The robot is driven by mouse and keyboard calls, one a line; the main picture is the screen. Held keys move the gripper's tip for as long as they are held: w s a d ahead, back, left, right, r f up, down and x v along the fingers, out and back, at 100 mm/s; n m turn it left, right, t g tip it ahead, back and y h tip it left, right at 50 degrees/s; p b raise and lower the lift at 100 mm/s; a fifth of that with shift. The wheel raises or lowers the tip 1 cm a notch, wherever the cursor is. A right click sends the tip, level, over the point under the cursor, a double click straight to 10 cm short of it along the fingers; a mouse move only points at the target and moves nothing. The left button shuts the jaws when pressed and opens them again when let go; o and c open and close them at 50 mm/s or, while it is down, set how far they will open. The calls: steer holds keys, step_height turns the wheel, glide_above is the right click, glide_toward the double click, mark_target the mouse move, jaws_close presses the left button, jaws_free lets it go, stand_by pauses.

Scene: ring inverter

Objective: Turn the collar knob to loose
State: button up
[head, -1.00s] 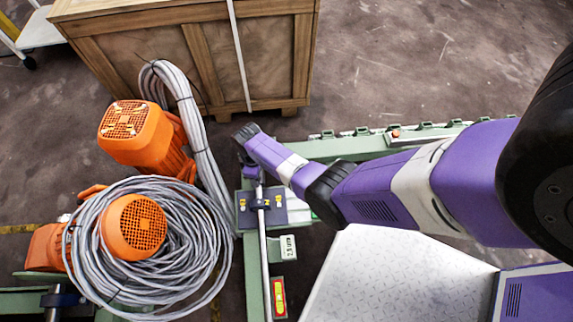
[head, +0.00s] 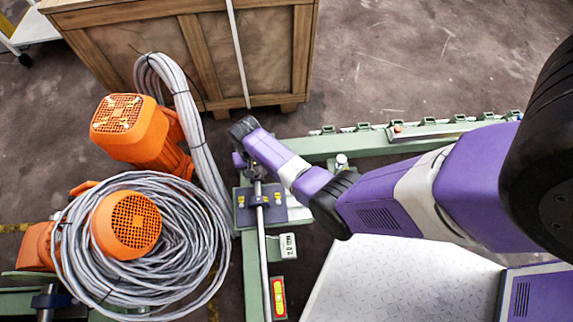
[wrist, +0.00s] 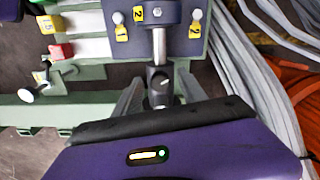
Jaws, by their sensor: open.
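The collar (wrist: 159,82) is a dark ring on a pale metal rod (wrist: 159,46) in the wrist view, with a small light mark on its face. My gripper (wrist: 158,92) is open, with one grey finger on each side of the collar. I cannot tell whether the fingers touch it. My gripper's body hides the lower part of the collar. In the head view my gripper (head: 254,172) is at the rod's far end, past the dark plate (head: 247,214), and the collar is not clearly visible. The plate (wrist: 180,14) carries yellow number tags.
A grey cable coil (head: 185,245) and orange motors (head: 130,127) lie left of the rod. A wooden crate (head: 160,60) stands behind. A green frame (head: 350,147) runs to the right, with a white-topped knob (head: 341,160).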

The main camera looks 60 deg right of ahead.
mark_target(256, 173)
steer(key=m+b, duration=0.1)
steer(key=m, duration=0.2)
steer(key=shift+f+b, duration=0.2)
steer(key=shift+b, duration=0.2)
steer(key=shift+m, duration=0.5)
step_height(256, 173, up, 9)
steer(key=p, duration=0.4)
steer(key=s+a+r+n+t+h+p, duration=0.1)
steer(key=s+a+r+n+t+p, duration=0.3)
steer(key=s+r+p, duration=0.2)
steer(key=s+a+r+n+t+p, duration=0.3)
steer(key=s+r+p, duration=0.3)
steer(key=s+r, duration=0.4)
steer(key=shift+a+r+n+t+h, duration=0.35)
steer(key=shift+a+n+t+h, duration=0.1)
steer(key=shift+t, duration=0.15)
